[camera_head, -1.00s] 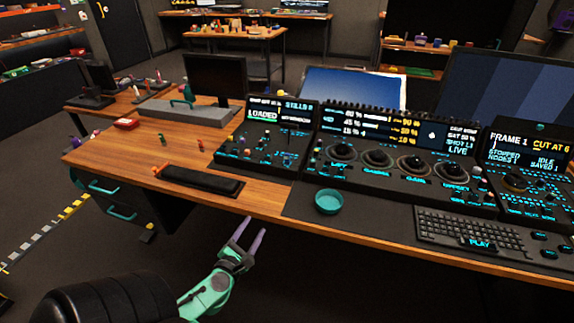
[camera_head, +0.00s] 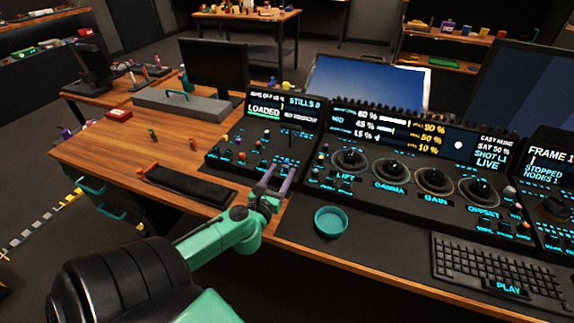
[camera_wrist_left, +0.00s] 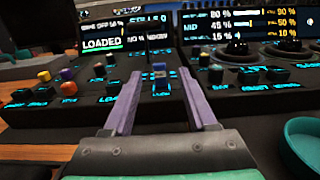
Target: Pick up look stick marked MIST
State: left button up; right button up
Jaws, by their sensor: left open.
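My left gripper (camera_head: 277,174) is open with purple fingers, over the front of the left control panel (camera_head: 241,165). In the left wrist view, a small upright blue stick (camera_wrist_left: 160,74) stands on the panel between the open fingers (camera_wrist_left: 160,85), farther out and not gripped. A glowing label lies at its foot, too small to read. Yellow (camera_wrist_left: 44,75), purple (camera_wrist_left: 66,74) and orange (camera_wrist_left: 69,88) sticks or knobs stand to its left. I cannot read MIST on any of them. My right gripper is not in view.
A teal bowl (camera_head: 331,221) sits just right of my left gripper. The trackball panel (camera_head: 410,187) stands to the right, a keyboard (camera_head: 490,268) in front of it. A black wrist pad (camera_head: 187,187) and two small figures lie on the wooden desk (camera_head: 110,155) at left.

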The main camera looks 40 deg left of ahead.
aim_at(287, 162)
pick_arm(q)
jog(key=x, duration=0.8)
jog(key=shift+a+f, duration=0.1)
jog(key=shift+f, duration=0.05)
jog(key=c, duration=0.3)
grip_shut()
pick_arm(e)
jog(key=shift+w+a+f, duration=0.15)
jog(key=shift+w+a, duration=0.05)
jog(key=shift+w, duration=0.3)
